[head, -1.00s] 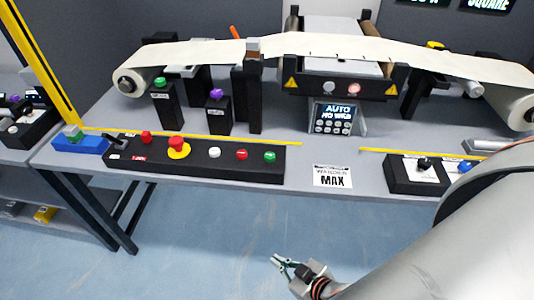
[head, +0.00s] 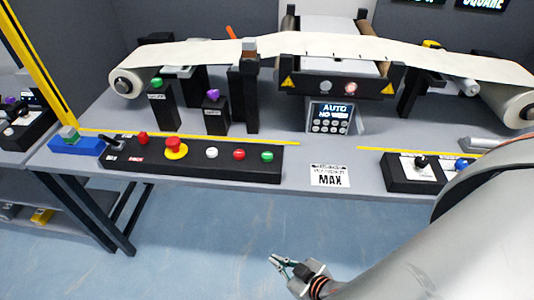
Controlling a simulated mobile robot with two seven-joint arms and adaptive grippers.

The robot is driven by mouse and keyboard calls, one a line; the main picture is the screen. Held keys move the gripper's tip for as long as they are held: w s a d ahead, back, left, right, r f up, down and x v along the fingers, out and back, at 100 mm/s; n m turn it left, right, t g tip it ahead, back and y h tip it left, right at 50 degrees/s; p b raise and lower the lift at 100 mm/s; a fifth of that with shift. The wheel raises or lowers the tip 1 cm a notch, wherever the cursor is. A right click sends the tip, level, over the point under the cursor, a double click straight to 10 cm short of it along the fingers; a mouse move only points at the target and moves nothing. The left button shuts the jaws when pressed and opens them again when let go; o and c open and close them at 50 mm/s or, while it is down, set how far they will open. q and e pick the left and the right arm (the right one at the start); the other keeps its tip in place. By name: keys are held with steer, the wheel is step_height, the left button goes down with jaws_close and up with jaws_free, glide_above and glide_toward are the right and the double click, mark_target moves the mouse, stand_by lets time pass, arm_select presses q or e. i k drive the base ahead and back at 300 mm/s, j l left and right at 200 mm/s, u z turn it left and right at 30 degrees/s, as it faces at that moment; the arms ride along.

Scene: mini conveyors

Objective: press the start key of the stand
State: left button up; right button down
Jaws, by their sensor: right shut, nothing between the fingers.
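A long black key box (head: 225,172) lies along the table's front edge. It carries a white key (head: 211,153), a red key (head: 239,154) and a green key (head: 267,156) at its right part. A green-topped black post (head: 161,105) and a purple-topped black post (head: 214,113) stand behind it. The labels are too small to tell which key is the start key. My right gripper (head: 276,262) is shut and empty, in front of and below the table edge, apart from every key. My left gripper is out of view.
A red mushroom button (head: 174,144) on a yellow ring sits on the box. A small display (head: 330,117) reading "AUTO" stands behind a "MAX" card (head: 330,176). A white web (head: 320,45) runs across rollers above. Another black box (head: 408,185) lies at right.

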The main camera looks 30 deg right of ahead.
mark_target(267, 156)
steer(key=i+j+z, duration=0.1)
steer(key=z, duration=0.35)
steer(key=i+j+z, duration=0.1)
steer(key=j+z, duration=0.2)
steer(key=z, duration=0.2)
steer(key=i+j+z, duration=0.15)
steer(key=j, duration=0.3)
steer(key=j+z, duration=0.15)
steer(key=j, duration=0.7)
steer(key=i+j, duration=0.15)
steer(key=j, duration=0.25)
